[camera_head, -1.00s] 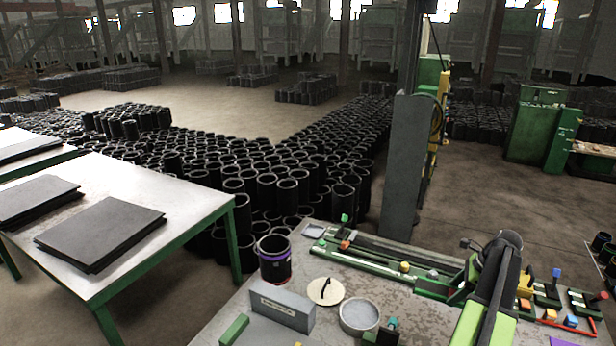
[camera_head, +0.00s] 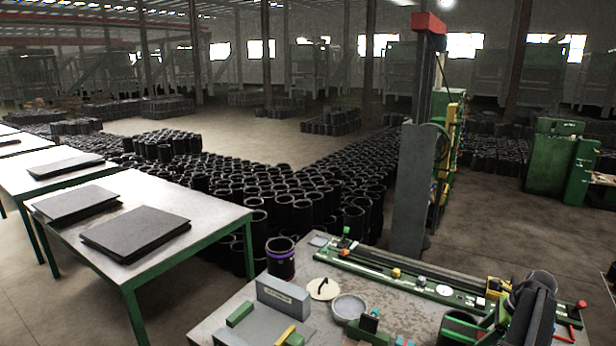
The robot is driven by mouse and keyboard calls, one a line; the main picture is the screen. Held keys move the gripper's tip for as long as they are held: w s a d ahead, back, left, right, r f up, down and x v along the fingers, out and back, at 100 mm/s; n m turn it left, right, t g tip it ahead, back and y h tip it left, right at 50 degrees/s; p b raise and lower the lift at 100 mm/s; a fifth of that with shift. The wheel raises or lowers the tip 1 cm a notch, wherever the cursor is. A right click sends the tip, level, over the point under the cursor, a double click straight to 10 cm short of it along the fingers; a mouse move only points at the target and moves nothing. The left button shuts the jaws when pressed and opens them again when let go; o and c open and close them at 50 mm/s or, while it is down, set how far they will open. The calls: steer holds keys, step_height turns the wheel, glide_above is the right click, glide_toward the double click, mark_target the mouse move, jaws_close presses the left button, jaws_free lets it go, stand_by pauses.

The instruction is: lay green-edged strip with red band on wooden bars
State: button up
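On the workbench, a long green-edged assembly (camera_head: 375,272) runs from the middle toward the lower right, with small red, orange and yellow pieces along it. I cannot tell whether it is the strip, and no red band around a strip can be made out. I cannot make out wooden bars for certain. My dark arm (camera_head: 530,308) stands at the lower right and covers part of the bench's right side. My gripper's fingertips do not show, and nothing held is visible.
The workbench (camera_head: 222,318) also bears a black sleeve with a purple band (camera_head: 281,258), a grey box (camera_head: 283,297), a cream disc (camera_head: 323,289) and a round dish (camera_head: 349,307). A grey column (camera_head: 408,190) stands behind. Tables with dark sheets (camera_head: 135,232) are left; many black sleeves (camera_head: 300,212) crowd the floor.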

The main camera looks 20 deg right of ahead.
step_height(320, 180, down, 11)
steer(key=b, duration=1)
steer(key=shift+d+f, duration=0.15)
steer(key=shift+w, duration=0.1)
